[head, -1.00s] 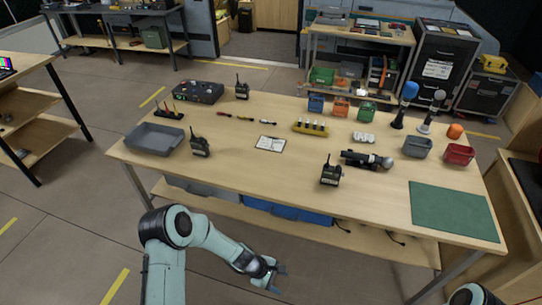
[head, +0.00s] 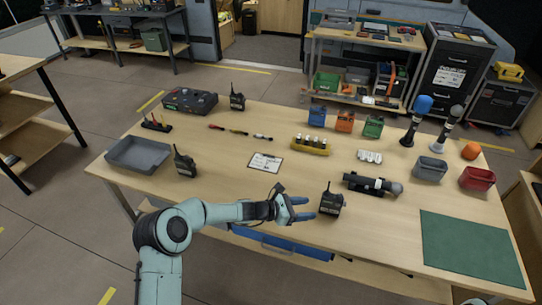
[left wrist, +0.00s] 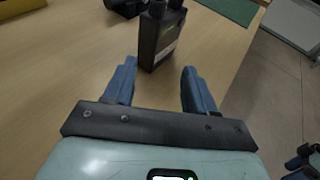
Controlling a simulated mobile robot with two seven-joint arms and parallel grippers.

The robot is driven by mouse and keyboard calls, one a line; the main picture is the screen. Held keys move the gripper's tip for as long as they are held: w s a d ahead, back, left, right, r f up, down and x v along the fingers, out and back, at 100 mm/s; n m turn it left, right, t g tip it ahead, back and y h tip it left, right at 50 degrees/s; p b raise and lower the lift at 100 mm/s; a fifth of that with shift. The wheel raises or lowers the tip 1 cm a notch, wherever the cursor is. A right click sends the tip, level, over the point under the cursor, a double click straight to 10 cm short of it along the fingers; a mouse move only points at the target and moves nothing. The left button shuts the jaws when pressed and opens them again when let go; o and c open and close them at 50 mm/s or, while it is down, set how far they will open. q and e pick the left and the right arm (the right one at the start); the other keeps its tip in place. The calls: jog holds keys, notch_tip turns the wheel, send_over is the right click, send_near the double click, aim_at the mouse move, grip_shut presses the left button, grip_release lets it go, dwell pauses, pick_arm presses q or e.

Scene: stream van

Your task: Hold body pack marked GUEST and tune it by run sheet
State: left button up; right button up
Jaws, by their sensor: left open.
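My left gripper (head: 301,208) is open and empty, low over the front of the table. Its two blue fingers (left wrist: 156,72) point at a dark body pack (head: 331,203) standing upright. In the left wrist view the pack (left wrist: 161,38) sits just beyond the fingertips, roughly in line with the gap. Two more dark body packs stand at the left (head: 185,163) and at the back (head: 237,100). I cannot read a GUEST mark on any pack. A white sheet on a clipboard (head: 265,162) lies mid-table, its text unreadable. A bit of my right arm shows at the lower right.
A dark cylindrical device (head: 371,184) lies close behind the front pack. A grey tray (head: 138,155) is at the left, a green mat (head: 470,247) at the right. Bins and upright microphones (head: 415,120) stand at the back right.

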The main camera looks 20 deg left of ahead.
aim_at(324, 207)
pick_arm(q)
jog(key=shift+w+d+f, duration=0.1)
jog(key=shift+w+d, duration=0.15)
jog(key=shift+d, duration=0.1)
jog(key=p+x, duration=0.2)
jog(key=x, duration=0.7)
jog(key=shift+f, duration=0.1)
pick_arm(e)
jog(key=w+r, duration=0.1)
jog(key=r, duration=0.1)
jog(key=shift+w+r, duration=0.35)
jog(key=shift+w, duration=0.05)
pick_arm(q)
grip_shut()
jog(key=o, duration=0.8)
grip_release()
